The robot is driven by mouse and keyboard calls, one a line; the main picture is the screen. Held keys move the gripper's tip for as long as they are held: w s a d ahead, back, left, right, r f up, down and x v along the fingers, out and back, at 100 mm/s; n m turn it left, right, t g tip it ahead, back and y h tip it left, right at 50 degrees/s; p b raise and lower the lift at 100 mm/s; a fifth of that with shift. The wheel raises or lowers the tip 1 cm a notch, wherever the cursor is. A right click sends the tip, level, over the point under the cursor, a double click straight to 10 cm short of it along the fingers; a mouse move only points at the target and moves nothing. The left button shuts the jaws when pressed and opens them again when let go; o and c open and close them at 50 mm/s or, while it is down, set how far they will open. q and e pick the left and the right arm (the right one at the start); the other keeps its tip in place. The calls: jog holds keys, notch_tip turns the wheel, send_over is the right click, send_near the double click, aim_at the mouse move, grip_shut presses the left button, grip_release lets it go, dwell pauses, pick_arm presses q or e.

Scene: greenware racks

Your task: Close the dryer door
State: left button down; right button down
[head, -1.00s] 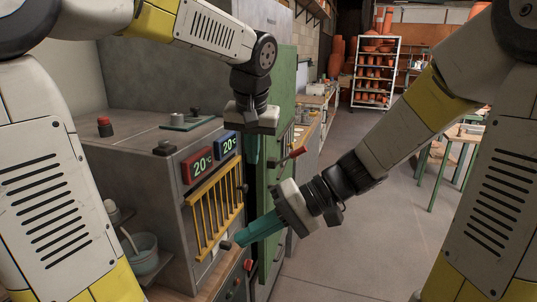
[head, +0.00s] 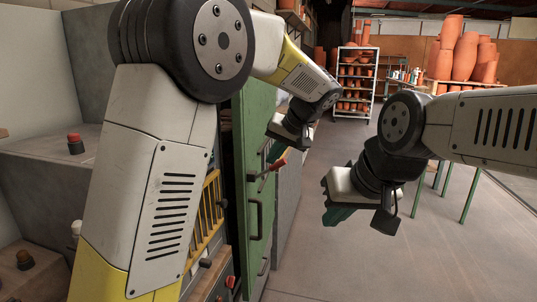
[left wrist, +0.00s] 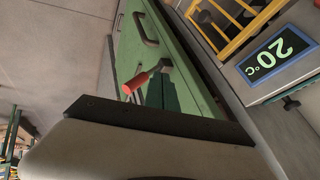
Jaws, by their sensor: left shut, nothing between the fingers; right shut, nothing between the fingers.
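The green dryer door (head: 256,130) stands tall at the centre-left of the head view, with dark handles and a red-tipped lever (head: 276,166). A dark strip runs along its left edge; I cannot tell how far the door stands open. In the left wrist view the green door (left wrist: 131,55) and red lever grip (left wrist: 136,83) lie just beyond my left gripper (left wrist: 160,88). My left gripper (head: 276,153) is shut and empty, close to the lever; contact is unclear. My right gripper (head: 336,216) is shut and empty, right of the door and apart from it.
A yellow rack (head: 207,215) is left of the door, partly behind my left arm. A blue-framed temperature display (left wrist: 278,55) shows in the left wrist view. A shelf of pots (head: 356,80) stands far back.

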aim_at(240, 163)
pick_arm(q)
jog(key=shift+w+a+f, duration=0.65)
jog(key=shift+a+f, duration=0.2)
jog(key=shift+a, duration=0.2)
jog(key=shift+w+a+f, duration=0.7)
jog(key=shift+a+f, duration=0.2)
jog(key=shift+a, duration=0.15)
jog(key=shift+w+a+f, duration=0.65)
jog(key=shift+a+f, duration=0.2)
jog(key=shift+a, duration=0.2)
jog(key=a, duration=0.2)
jog(key=w+a, duration=0.1)
jog(key=a, duration=0.1)
jog(key=shift+d, duration=0.1)
